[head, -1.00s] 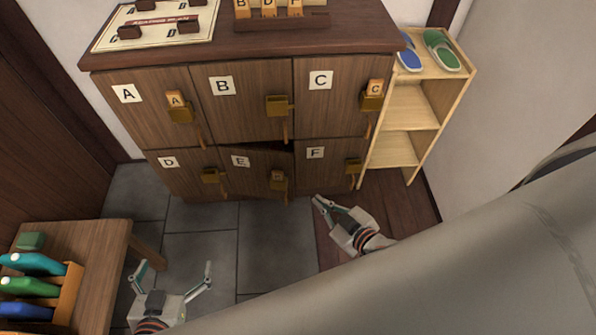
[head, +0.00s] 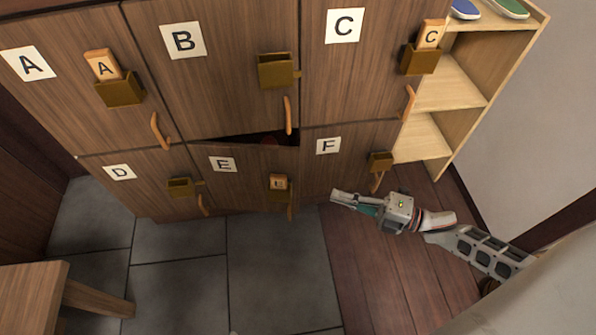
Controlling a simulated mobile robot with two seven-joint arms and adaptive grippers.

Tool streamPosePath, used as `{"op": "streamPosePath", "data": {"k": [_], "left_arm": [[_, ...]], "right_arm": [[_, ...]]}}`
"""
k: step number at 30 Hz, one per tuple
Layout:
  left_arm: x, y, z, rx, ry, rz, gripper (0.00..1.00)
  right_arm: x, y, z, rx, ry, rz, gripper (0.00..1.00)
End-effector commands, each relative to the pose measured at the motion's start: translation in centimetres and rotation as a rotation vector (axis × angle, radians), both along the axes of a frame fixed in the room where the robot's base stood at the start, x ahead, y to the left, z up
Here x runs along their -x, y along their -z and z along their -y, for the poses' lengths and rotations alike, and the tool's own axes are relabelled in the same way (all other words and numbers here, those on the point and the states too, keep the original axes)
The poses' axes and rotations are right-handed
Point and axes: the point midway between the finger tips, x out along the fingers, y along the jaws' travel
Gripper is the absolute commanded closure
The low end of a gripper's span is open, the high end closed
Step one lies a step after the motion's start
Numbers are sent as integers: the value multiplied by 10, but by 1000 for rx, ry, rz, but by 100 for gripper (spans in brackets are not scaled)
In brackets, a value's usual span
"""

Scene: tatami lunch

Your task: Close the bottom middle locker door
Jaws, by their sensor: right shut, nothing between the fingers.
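The bottom middle locker door E (head: 235,185) stands slightly ajar. A dark gap (head: 255,138) shows along its top edge, with something reddish inside. Its brass lock box (head: 279,189) holds a wooden tag E (head: 278,182), and an orange handle hangs at its right edge. My right gripper (head: 334,196) is shut and empty. Its tips point left, in front of the bottom of door F (head: 335,170) and to the right of door E's handle edge. I see a clear space between the tips and that handle. My left gripper is out of view.
Doors A (head: 60,70), B (head: 200,80), C (head: 345,80) and D (head: 140,190) appear shut. A light wooden shoe shelf (head: 455,80) stands at the right. A wooden bench (head: 30,290) is at lower left. The grey tile floor (head: 275,270) before the lockers is clear.

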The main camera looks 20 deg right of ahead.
Motion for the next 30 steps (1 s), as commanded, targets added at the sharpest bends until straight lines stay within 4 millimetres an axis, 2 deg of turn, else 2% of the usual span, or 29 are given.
{"op": "streamPosePath", "data": {"k": [1, 8, 21, 24, 30], "left_arm": [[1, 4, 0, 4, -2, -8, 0], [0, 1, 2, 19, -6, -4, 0], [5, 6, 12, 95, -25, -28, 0], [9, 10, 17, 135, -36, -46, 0], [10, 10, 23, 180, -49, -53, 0]], "right_arm": [[2, 8, 1, 9, -9, 1, 100], [-15, 2, -13, 12, -17, 19, 100], [-73, 4, -73, 12, -16, 15, 100], [-85, 8, -61, 16, -14, 11, 100], [-101, 6, -52, 12, -15, 12, 100]]}}
